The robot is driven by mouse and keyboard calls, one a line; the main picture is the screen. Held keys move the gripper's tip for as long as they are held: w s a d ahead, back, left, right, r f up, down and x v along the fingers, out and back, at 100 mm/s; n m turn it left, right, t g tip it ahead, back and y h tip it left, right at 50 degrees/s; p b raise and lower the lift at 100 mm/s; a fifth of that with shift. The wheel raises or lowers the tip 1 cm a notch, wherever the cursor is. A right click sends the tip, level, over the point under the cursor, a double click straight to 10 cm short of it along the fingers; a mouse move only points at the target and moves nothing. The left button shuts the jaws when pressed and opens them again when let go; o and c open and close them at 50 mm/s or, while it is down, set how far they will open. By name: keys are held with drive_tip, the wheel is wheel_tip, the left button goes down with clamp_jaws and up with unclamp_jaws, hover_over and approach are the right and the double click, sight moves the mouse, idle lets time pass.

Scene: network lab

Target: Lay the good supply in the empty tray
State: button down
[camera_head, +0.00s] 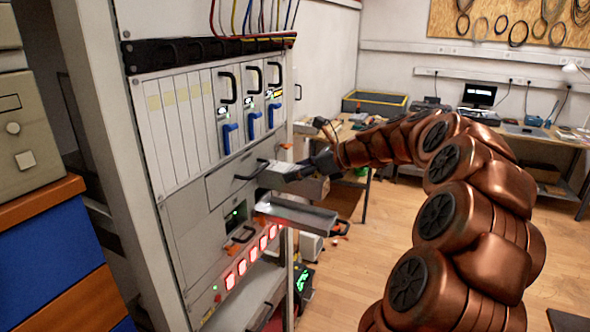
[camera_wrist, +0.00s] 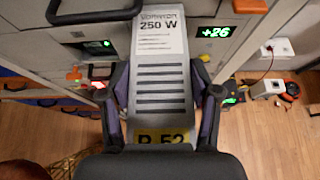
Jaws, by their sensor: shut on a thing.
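My gripper (camera_head: 318,166) is in front of the rack, with its fingers on both sides of a grey supply (camera_head: 283,172). In the wrist view my gripper (camera_wrist: 160,85) is shut on this supply (camera_wrist: 160,72). The supply has slots, a "250 W" marking and a yellow label, partly hidden, that seems to read "P 52". Its far end points toward the rack front; I cannot tell whether it touches the rack. A grey tray-like shelf (camera_head: 298,213) sticks out of the rack below the supply. It looks empty, but I see only part of its inside.
The rack (camera_head: 190,175) holds modules with blue levers (camera_head: 253,125) and a row of red-lit units (camera_head: 250,258) below. A bench (camera_head: 540,142) stands at the back. The wooden floor (camera_head: 350,275) right of the rack is largely clear.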

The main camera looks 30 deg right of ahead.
sight(298, 191)
drive_tip(key=shift+f+b, duration=2.5)
drive_tip(key=shift+f, duration=1.6)
drive_tip(key=shift+s+d, duration=0.1)
drive_tip(key=shift+s, duration=0.05)
drive_tip(key=shift+c, duration=0.9)
unclamp_jaws()
drive_tip(key=shift+f, duration=0.1)
